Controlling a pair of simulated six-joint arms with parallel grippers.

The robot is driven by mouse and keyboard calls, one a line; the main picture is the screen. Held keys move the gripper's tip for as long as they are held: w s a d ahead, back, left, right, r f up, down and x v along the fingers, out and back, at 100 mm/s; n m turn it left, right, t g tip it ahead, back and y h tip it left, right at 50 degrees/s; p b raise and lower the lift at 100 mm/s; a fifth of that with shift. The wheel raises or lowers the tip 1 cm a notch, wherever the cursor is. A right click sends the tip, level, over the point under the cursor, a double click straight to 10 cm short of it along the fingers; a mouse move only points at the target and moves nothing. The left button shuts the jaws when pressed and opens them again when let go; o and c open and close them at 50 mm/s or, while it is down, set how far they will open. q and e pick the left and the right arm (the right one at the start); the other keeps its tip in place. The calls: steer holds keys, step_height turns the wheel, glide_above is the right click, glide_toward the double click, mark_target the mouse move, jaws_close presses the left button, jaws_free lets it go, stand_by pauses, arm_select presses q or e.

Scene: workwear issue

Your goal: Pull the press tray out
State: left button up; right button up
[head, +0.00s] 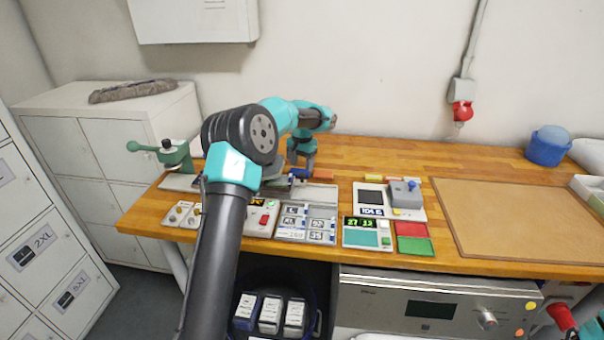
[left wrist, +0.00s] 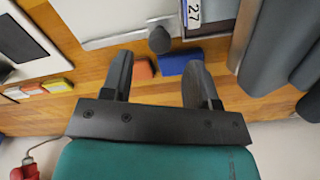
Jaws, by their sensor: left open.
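My left gripper (head: 302,165) is over the back of the wooden bench, behind the grey metal plate of the press area (head: 318,194). In the left wrist view the gripper (left wrist: 158,88) is open, with nothing between its fingertips. A dark round knob (left wrist: 159,40) sits at the edge of a pale grey plate (left wrist: 112,38), a little beyond the fingertips and between their lines. I cannot tell for certain that this plate is the press tray. My arm hides much of the press in the head view. My right gripper is out of view.
A blue block (left wrist: 180,62) and an orange block (left wrist: 143,69) lie close to the fingers. A dark grey cylinder (left wrist: 268,50) stands beside them. A grey device with a blue knob (head: 405,194) and a brown board (head: 520,215) are to the right.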

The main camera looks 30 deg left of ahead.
mark_target(302, 174)
arm_select(q)
steer(key=shift+f, duration=2.25)
jaws_close()
